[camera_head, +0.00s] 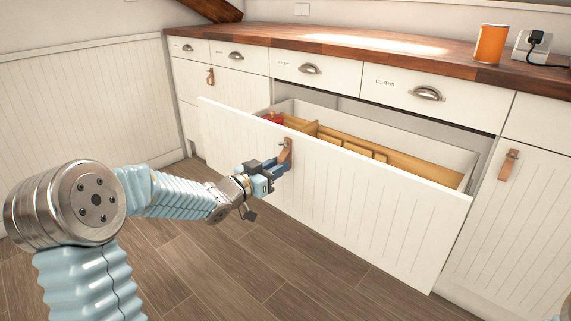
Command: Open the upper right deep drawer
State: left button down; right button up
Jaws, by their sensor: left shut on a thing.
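A wide, deep white drawer (385,215) with a grooved front stands pulled well out from under the two labelled shallow drawers. Its inside shows wooden dividers (348,145) and a red item (274,117) at the left end. A brown leather strap handle (287,147) hangs near the upper middle of its front. My left gripper (281,166) is shut on this strap, close against the front. The fingertips are partly hidden by the strap. My right gripper is not in view.
Shallow drawers with cup pulls (427,93) run under the wooden countertop (400,53). An orange canister (491,44) and a plugged socket (534,43) are at the back right. A cabinet door with a strap (509,164) is at right. The wooden floor (260,270) before the drawer is clear.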

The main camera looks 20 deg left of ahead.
pick_arm(q)
jog(key=shift+v, duration=2.45)
jog(key=c, duration=1)
grip_release()
jog(key=shift+o, duration=0.2)
jog(key=v, duration=1.3)
jog(key=shift+s+p, duration=0.3)
jog(key=shift+s, duration=0.1)
jog(key=shift+a, duration=0.15)
